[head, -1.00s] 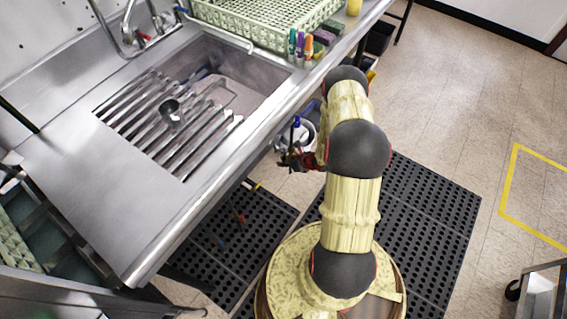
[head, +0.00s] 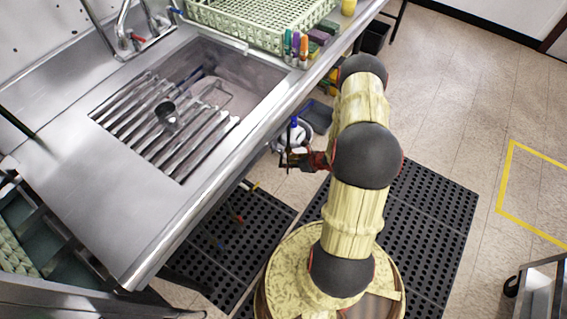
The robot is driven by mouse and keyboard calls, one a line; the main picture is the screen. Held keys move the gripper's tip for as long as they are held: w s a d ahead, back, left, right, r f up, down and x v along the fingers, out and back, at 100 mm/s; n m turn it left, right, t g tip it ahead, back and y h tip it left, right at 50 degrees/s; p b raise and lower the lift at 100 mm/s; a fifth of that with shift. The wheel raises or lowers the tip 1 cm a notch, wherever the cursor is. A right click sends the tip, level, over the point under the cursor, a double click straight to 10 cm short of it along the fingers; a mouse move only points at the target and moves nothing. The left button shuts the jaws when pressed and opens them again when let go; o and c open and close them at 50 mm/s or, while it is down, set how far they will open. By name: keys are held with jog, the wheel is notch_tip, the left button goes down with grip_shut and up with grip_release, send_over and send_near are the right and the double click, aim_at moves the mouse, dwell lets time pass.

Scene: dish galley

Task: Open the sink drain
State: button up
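The steel sink basin (head: 262,78) is in the upper left of the head view, with a slatted rack (head: 165,125) across part of it and a dark round ladle-like item (head: 167,113) on the slats. The drain opening cannot be made out. Below the sink's front edge, a small yellow handle-like part (head: 250,186), a red one (head: 238,218) and a blue one (head: 221,243) show; I cannot tell which belongs to the drain. My gripper (head: 284,160) is beside the counter's front edge, right of the yellow part and apart from it. Its fingers are too small and dark to read.
A blue-topped white bottle (head: 293,131) stands close behind my gripper, near a grey bin (head: 318,115). A green dish rack (head: 240,22) and several markers (head: 296,45) are on the counter. Black perforated mats (head: 432,215) cover the floor. A metal cart (head: 540,298) stands lower right.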

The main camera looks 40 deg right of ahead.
jog(key=v, duration=0.5)
dwell(0.5)
